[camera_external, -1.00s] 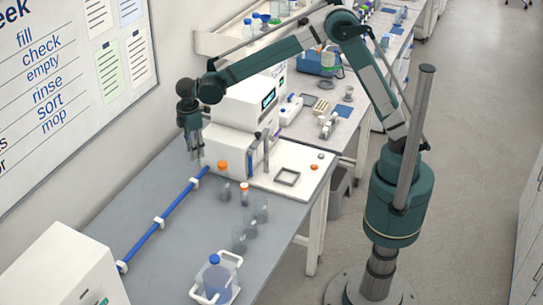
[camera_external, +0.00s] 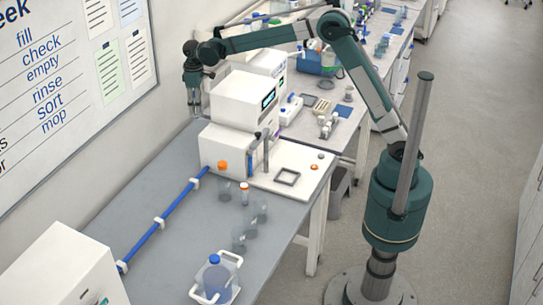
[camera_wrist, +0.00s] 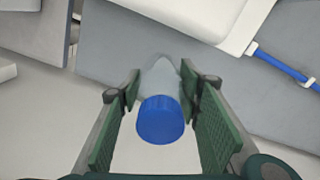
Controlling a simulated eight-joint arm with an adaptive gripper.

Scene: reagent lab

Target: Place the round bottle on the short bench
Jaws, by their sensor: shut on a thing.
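My gripper (camera_external: 194,103) is high near the wall, left of the white instrument on the grey bench (camera_external: 130,210). In the wrist view my gripper (camera_wrist: 160,92) is shut on a bottle with a wide blue cap (camera_wrist: 161,121) and a pale, translucent body that narrows away from the camera. Its lower body is partly hidden by the cap and fingers, so I cannot tell its full shape. It is too small to make out clearly in the external view. A second blue-capped bottle (camera_external: 215,279) stands in a white carrier on the grey bench.
The white instrument (camera_external: 236,101) stands beside my gripper. A blue rod (camera_external: 178,208) in white clips runs along the grey bench. Another bench (camera_external: 345,125) with equipment lies behind.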

